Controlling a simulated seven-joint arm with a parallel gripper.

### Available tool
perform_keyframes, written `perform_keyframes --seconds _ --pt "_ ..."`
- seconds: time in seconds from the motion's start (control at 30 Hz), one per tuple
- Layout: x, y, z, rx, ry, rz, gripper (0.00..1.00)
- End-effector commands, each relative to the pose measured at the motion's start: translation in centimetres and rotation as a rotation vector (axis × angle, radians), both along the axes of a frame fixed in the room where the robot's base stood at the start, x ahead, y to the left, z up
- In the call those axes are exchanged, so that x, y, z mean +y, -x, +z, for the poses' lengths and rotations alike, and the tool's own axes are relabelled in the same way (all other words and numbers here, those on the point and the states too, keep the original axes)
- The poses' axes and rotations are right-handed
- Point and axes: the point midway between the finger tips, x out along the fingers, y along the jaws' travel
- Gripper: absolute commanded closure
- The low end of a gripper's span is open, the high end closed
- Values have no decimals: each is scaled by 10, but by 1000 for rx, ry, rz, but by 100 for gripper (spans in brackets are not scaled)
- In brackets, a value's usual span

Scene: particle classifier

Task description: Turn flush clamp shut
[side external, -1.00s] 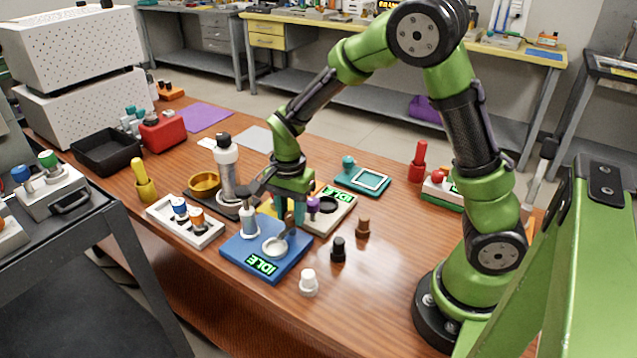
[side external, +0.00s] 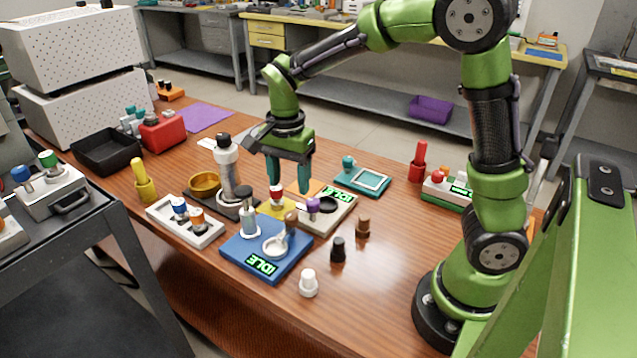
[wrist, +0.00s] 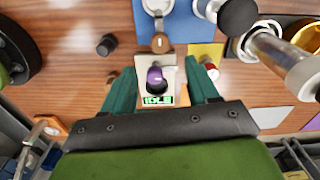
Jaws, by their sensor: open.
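No label shows which part is the flush clamp. The blue base (side external: 240,250) has an IDLE display, a white ring (side external: 274,246), a brown-tipped lever (side external: 291,218) and a black-capped bottle (side external: 248,222). The ring and lever also show at the top of the wrist view (wrist: 160,42). Behind and right of the blue base stands a pale unit (side external: 338,216) with a purple knob (side external: 313,206). My gripper (side external: 289,187) is open and empty, above the fixtures. In the wrist view the purple knob (wrist: 155,77) appears between its fingers.
Black (side external: 338,248), brown (side external: 363,226) and white (side external: 309,283) pieces stand to the right and front.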

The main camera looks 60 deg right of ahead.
Motion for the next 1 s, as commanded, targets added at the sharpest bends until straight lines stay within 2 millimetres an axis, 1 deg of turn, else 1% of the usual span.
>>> perform_keyframes --seconds 0.03,0.2,0.3,0.4,0.53,0.87,0.97,1.0 --pt "0 -1 14 -7 -1 1 41" --pt "0 -1 51 -5 -1 -1 41" --pt "0 -1 66 -3 0 0 41" --pt "0 -1 76 -2 1 0 41" --pt "0 0 81 -1 0 0 41" --pt "0 0 82 0 0 8 41" --pt "-1 -3 81 -15 4 70 41" --pt "0 -3 77 -20 4 117 41"
